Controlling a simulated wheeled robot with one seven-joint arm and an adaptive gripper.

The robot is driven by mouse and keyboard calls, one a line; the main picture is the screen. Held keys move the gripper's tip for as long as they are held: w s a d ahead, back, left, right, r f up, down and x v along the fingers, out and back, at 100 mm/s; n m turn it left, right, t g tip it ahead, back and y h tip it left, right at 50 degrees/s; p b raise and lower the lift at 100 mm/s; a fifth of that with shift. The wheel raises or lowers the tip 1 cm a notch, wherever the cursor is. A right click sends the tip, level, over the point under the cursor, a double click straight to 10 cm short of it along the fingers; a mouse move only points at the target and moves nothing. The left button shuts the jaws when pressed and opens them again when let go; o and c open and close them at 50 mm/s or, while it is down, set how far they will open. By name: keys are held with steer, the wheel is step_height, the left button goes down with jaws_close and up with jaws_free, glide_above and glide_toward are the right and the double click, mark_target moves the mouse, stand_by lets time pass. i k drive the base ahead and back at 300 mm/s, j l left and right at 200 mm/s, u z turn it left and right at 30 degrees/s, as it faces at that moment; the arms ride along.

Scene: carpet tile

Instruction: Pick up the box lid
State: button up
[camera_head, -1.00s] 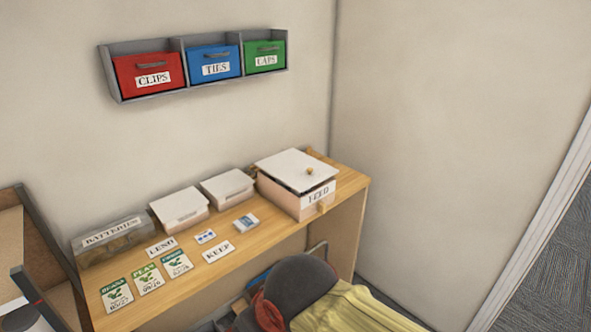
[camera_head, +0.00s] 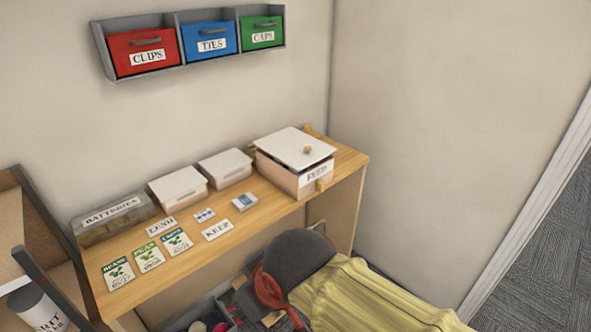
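A light pinkish box (camera_head: 285,181) labelled FEED stands at the right end of the wooden desk. Its flat white lid (camera_head: 285,142) rests on top and sits a little askew, with a dark gap under its front edge. A small round wooden knob (camera_head: 307,150) is on the lid. Two smaller boxes to the left, a middle one (camera_head: 225,166) and a left one (camera_head: 178,186), also have white tops. My gripper is not in view.
A wall rack has red, blue and green bins (camera_head: 210,42). A dark rounded object (camera_head: 298,255) with yellow cloth (camera_head: 365,298) stands before the desk. Shelving is at left.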

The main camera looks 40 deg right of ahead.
mark_target(297, 150)
steer(key=i+l+z, duration=0.1)
steer(key=z, duration=1.05)
steer(key=i+l, duration=0.15)
steer(key=i, duration=1.1)
